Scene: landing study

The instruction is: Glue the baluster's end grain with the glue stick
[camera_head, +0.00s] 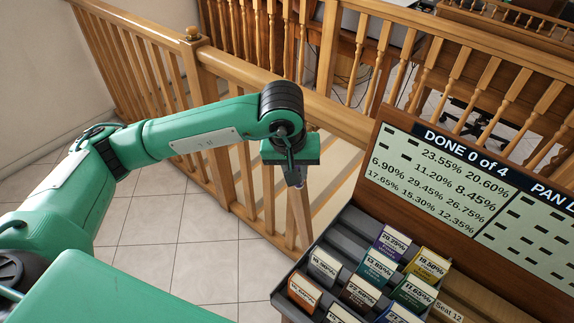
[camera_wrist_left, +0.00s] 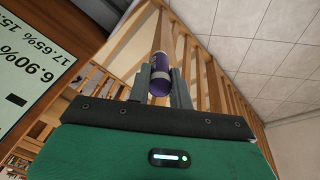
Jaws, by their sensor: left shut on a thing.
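My left gripper (camera_head: 295,180) hangs from the green arm over the railing, pointing down. In the left wrist view my left gripper (camera_wrist_left: 160,88) is shut on a purple glue stick (camera_wrist_left: 159,82), its round end facing the camera. A wooden baluster (camera_wrist_left: 165,34) lines up just beyond the glue stick. In the head view a slanting baluster (camera_head: 301,218) shows directly below the gripper. The baluster's end grain is hidden behind the stick and fingers, so I cannot tell whether they touch. My right gripper is not in view.
A wooden railing (camera_head: 232,68) runs behind and under my left arm. A grey stepped rack (camera_head: 338,228) with several coloured, labelled packs stands to the right of the gripper. Behind it is a sign board (camera_head: 480,177) reading "DONE 0 of 4". Tiled floor (camera_head: 150,215) lies at left.

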